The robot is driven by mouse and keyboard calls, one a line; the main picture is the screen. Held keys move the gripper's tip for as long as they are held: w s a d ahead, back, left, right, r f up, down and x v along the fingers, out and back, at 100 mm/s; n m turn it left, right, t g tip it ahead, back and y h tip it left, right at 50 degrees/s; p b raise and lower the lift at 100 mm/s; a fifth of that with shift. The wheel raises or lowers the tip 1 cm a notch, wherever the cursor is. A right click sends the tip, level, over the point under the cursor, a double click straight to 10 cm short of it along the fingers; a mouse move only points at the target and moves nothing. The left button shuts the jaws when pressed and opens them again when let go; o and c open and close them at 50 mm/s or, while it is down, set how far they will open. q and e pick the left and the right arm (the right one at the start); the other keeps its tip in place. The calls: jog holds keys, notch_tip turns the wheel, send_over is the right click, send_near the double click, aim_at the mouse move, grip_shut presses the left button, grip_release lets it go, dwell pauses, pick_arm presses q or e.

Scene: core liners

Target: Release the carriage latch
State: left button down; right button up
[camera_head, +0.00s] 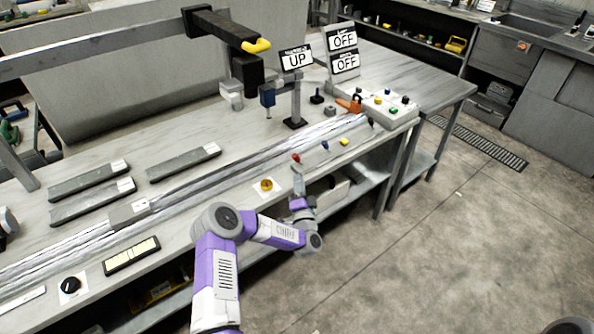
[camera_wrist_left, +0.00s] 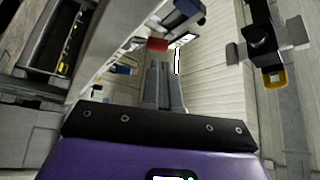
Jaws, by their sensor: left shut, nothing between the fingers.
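A dark carriage (camera_head: 248,72) hangs at the end of the overhead rail. A yellow handle (camera_head: 257,46) sticks out from its upper side; I cannot tell for sure whether this is the latch. The handle may also show in the wrist view as a yellow-ended part (camera_wrist_left: 273,78) at the right. My left gripper (camera_head: 298,180) is at the front edge of the bench, below and apart from the carriage. Its fingers (camera_wrist_left: 164,85) are together and empty in the wrist view. My right gripper is not in view.
A sign reading UP (camera_head: 296,59) stands beside two OFF signs (camera_head: 343,51). A control box (camera_head: 390,108) with coloured buttons sits at the bench's right end. Grey bars (camera_head: 90,178) lie at left.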

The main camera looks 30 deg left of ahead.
aim_at(297, 159)
pick_arm(q)
jog(key=b+x, duration=0.1)
jog(key=x, duration=0.3)
jog(key=shift+w+a, duration=0.2)
jog(key=shift+a, duration=0.05)
jog(key=shift+x, duration=0.75)
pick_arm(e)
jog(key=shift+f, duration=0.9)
pick_arm(q)
jog(key=shift+w+d+r, duration=0.1)
jog(key=shift+d+r, duration=0.05)
jog(key=shift+d, duration=0.05)
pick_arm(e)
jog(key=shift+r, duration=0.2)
pick_arm(q)
jog(key=shift+r, duration=0.1)
jog(key=shift+m+p, duration=0.3)
jog(key=shift+m, duration=0.1)
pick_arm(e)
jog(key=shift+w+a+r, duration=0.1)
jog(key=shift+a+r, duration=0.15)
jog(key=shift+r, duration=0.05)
